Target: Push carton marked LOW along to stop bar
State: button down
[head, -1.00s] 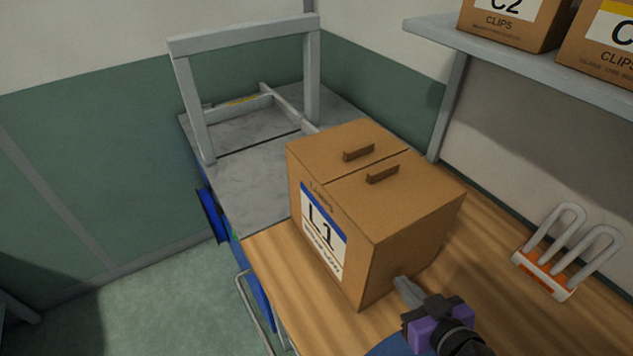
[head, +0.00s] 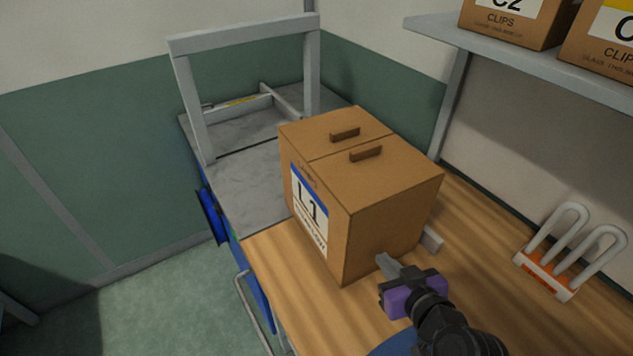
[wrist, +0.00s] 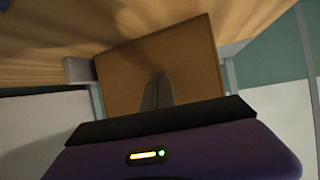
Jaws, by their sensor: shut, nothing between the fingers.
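A brown carton (head: 375,190) stands upright at the far end of the wooden bench, partly over the grey plate (head: 245,185). Its label (head: 308,207) has a blue stripe and reads L1; the smaller print is too blurred to read. My gripper (head: 386,263) is shut and empty, its tips at the lower part of the carton's near face, touching or almost so. The wrist view shows the shut fingers (wrist: 157,92) against that brown face (wrist: 195,65). A low grey bar with a yellow strip (head: 238,101) lies beyond the carton, under the grey frame; it looks like the stop bar.
A grey frame (head: 245,35) arches over the far plate. A grey block (head: 432,238) sticks out at the carton's right side. An orange-based rack with white loops (head: 548,275) stands at right. A shelf (head: 540,65) holds cartons above. The plate before the bar is clear.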

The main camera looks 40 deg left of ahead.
jog(key=shift+w+a+f+b, duration=0.1)
jog(key=shift+w+a+b, duration=0.5)
jog(key=shift+a, duration=1.05)
jog(key=shift+w+a+r+b, duration=0.1)
jog(key=shift+w+a+b, duration=0.45)
jog(key=shift+a, duration=1.1)
jog(key=shift+w+a+f+b, duration=0.1)
jog(key=shift+w+a+b, duration=0.2)
jog(key=shift+w+a, duration=0.95)
jog(key=shift+w+a+b, duration=0.45)
jog(key=shift+a+b, duration=0.35)
jog(key=shift+a, duration=0.8)
jog(key=shift+w+a+b, duration=0.5)
jog(key=shift+a+b, duration=0.25)
jog(key=shift+a, duration=0.8)
jog(key=shift+w+a+b, duration=0.45)
jog(key=shift+a+b, duration=0.35)
jog(key=shift+a, duration=0.8)
jog(key=shift+s+d+r+p, duration=0.1)
jog(key=shift+s+d+p, duration=0.15)
jog(key=shift+d+p, duration=0.4)
jog(key=shift+s+d+r+p, duration=0.1)
jog(key=shift+s+d+p, duration=0.15)
jog(key=shift+d+p, duration=0.4)
jog(key=shift+s+d+f+p, duration=0.1)
jog(key=shift+s+d+p, duration=0.2)
jog(key=shift+d, duration=0.5)
jog(key=shift+s+d+p, duration=0.25)
jog(key=shift+d, duration=0.55)
